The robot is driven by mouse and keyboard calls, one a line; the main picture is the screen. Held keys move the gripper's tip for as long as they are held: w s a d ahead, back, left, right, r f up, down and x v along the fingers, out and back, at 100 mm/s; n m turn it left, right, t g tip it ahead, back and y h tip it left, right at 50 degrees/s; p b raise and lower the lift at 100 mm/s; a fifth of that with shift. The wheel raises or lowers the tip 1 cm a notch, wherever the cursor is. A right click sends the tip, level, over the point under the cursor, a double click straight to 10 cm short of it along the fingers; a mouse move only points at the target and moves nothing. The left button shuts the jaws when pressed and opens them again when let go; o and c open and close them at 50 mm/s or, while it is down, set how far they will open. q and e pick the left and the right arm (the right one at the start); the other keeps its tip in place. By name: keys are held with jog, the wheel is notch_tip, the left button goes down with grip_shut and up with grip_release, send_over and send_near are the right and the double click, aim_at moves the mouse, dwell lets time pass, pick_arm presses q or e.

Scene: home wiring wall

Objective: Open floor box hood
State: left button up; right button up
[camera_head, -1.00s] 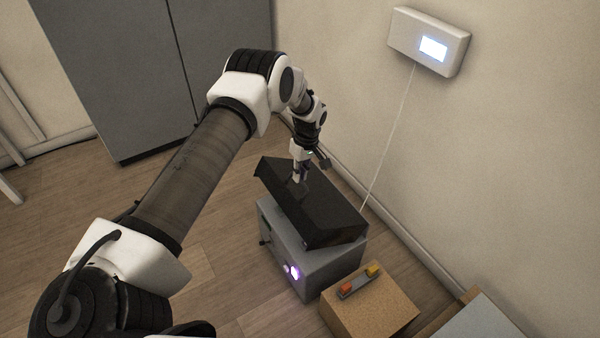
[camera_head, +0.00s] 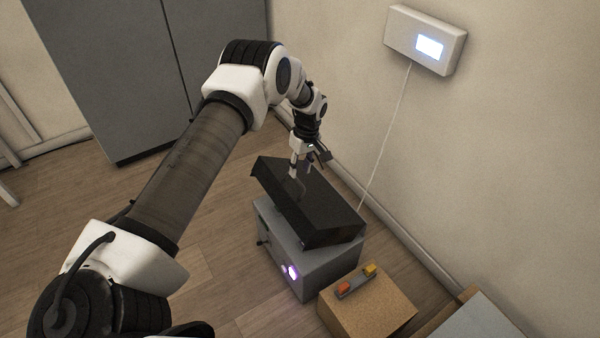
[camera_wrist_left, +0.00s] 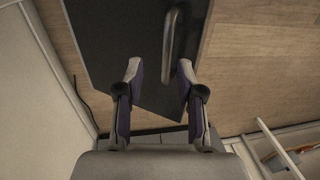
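The floor box (camera_head: 300,263) is a grey cabinet on the floor with glowing purple-white lights low on its front. Its black hood (camera_head: 330,218) sits over the top, tilted relative to the box. A curved grey handle (camera_head: 300,184) stands on the hood, and it also shows in the left wrist view (camera_wrist_left: 171,42). My left gripper (camera_head: 301,168) is just above the hood at the handle. In the left wrist view my left gripper (camera_wrist_left: 159,72) is open, with the handle's near end between the fingertips, closer to the right one. My right gripper is not in view.
A cardboard-brown block (camera_head: 368,303) with a small red and yellow switch piece (camera_head: 356,281) stands beside the box. A white wall panel (camera_head: 426,40) has a cable (camera_head: 386,137) running down behind the box. A grey cupboard (camera_head: 110,75) stands behind. Floor to the left is clear.

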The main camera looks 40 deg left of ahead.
pick_arm(q)
notch_tip(320, 180, up, 9)
jog(key=w, duration=0.1)
jog(key=shift+w+d+r, duration=0.2)
jog(key=shift+d, duration=0.15)
